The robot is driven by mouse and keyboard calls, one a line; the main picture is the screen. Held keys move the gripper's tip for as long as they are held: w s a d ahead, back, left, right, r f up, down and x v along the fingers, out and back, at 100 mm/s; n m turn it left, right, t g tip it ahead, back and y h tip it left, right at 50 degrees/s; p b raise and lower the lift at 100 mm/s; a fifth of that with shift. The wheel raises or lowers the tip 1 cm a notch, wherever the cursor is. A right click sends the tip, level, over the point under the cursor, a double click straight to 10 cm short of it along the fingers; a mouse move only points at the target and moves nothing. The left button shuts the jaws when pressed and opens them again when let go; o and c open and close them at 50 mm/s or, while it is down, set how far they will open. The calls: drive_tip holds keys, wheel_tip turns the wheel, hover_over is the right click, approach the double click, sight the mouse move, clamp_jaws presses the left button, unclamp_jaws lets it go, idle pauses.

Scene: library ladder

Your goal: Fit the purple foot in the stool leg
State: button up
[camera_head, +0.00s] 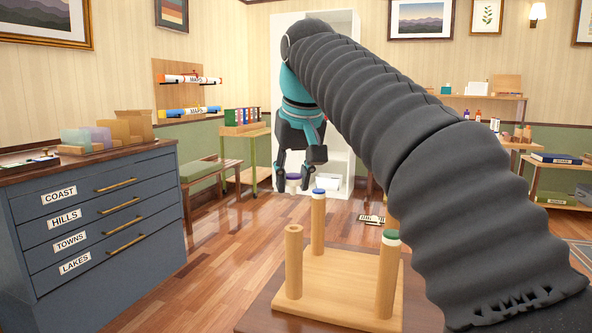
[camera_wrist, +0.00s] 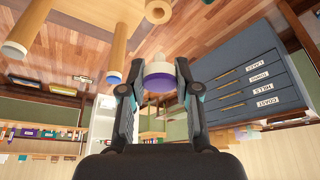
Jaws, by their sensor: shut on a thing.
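The stool (camera_head: 340,278) lies upside down with its legs up. Its front left leg (camera_head: 294,262) is bare at the top. A leg behind it has a blue foot (camera_head: 318,193), and the front right leg has a green foot (camera_head: 391,237). A further leg is mostly hidden behind my arm. My gripper (camera_head: 299,168) is beyond the stool and above the floor, pointing down. It is shut on the purple foot (camera_wrist: 158,82), whose pale plug points away from the palm. In the wrist view, a bare leg end (camera_wrist: 158,11) shows above the foot, apart from it.
A blue drawer cabinet (camera_head: 95,215) stands at the left. A bench (camera_head: 211,170) and a white shelf unit (camera_head: 338,160) are behind. Low shelves (camera_head: 560,180) stand at the right. The wooden floor (camera_head: 225,240) between cabinet and stool is clear.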

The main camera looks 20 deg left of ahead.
sight(293, 228)
drive_tip(key=shift+f, duration=0.7)
drive_tip(key=shift+f+b, duration=1.75)
drive_tip(key=shift+f, duration=0.5)
drive_tip(key=shift+p, duration=0.4)
drive_tip(key=shift+f+b, duration=0.4)
drive_tip(key=shift+f, duration=0.9)
idle(1.8)
drive_tip(key=o, duration=1.3)
drive_tip(key=shift+r+p, duration=1.75)
drive_tip(key=shift+r, duration=1.3)
